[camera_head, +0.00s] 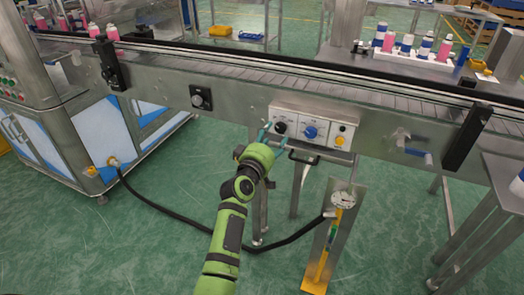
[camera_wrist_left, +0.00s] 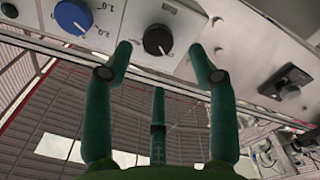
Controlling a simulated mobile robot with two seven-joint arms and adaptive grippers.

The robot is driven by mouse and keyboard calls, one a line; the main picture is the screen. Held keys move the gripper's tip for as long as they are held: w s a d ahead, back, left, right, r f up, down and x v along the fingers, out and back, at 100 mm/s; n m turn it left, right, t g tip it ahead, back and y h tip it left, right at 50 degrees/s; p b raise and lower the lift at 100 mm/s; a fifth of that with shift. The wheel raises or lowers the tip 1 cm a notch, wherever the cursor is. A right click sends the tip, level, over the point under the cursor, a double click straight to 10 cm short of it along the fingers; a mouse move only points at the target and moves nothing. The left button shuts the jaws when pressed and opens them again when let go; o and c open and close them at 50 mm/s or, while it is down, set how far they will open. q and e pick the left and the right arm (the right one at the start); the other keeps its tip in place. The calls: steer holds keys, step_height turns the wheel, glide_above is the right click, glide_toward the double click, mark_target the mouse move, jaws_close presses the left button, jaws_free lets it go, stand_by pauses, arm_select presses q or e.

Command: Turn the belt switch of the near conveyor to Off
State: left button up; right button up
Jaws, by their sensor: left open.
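The near conveyor (camera_head: 235,88) runs across the head view. A control panel (camera_head: 312,129) is fixed on its front side. Knob lettering is unreadable. My right gripper is not in view.
A gauge post (camera_head: 333,235) with a black hose stands on the green floor at the right. Bottles (camera_head: 424,47) stand behind the conveyor.

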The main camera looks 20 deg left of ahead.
arm_select(q)
steer(key=s, duration=0.7)
steer(key=shift+s+a, duration=0.2)
steer(key=shift+s, duration=0.1)
